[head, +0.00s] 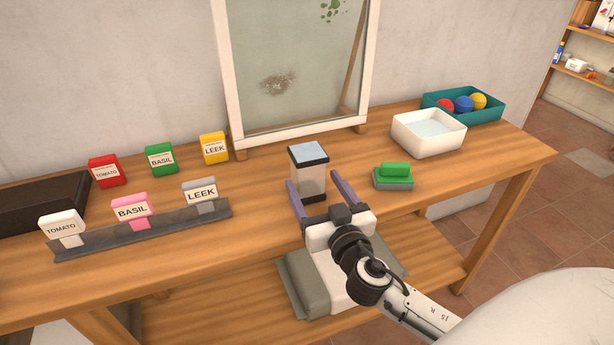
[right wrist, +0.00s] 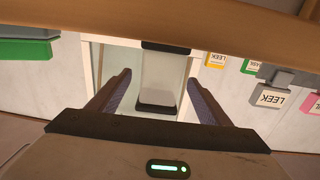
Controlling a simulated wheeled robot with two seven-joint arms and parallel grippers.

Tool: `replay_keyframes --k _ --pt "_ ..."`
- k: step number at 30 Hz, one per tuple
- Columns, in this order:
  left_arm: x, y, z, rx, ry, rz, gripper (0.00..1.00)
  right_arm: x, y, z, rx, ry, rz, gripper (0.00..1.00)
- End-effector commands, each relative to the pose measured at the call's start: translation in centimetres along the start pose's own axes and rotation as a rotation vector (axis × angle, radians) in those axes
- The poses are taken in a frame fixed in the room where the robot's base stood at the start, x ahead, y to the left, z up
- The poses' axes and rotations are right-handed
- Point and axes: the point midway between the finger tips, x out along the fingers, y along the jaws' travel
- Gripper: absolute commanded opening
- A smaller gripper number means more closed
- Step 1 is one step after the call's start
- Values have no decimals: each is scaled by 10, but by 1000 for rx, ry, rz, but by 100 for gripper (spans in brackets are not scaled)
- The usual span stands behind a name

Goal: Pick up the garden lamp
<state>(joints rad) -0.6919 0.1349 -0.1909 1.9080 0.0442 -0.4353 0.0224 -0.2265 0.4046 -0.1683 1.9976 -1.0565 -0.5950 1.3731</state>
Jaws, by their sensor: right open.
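The garden lamp (head: 309,178) is a small upright box with a dark-edged, pale top, clear sides and a dark base. It stands on the wooden table in front of the framed pane. My right gripper (head: 318,190) is open, with one purple-grey finger on each side of the lamp. In the right wrist view the lamp (right wrist: 160,80) shows between the two fingers (right wrist: 160,92), with a visible gap on each side. My left gripper is in neither view.
A green sponge (head: 394,171) lies right of the lamp, with a white water basin (head: 428,140) and a teal tray (head: 492,112) of balls beyond. A grey rail (head: 95,241) with plant labels and several seed packets (head: 161,159) are at left. The framed pane (head: 298,70) stands behind.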

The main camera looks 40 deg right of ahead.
Motion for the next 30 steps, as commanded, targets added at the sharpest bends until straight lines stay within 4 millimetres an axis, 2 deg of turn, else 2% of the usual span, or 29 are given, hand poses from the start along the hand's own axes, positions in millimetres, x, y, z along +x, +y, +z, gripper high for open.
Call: replay_keyframes --k 9,18,20,28,30 --pt "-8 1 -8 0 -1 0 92 43 -1 7 -3 2 0 72" --pt "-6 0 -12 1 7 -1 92 48 -1 10 0 0 -1 72" --pt "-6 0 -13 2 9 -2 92 48 -1 10 0 0 -1 63" --pt "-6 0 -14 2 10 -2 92 47 -1 10 -1 0 -1 18" --pt "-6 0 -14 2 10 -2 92 48 -1 8 0 3 -1 17"
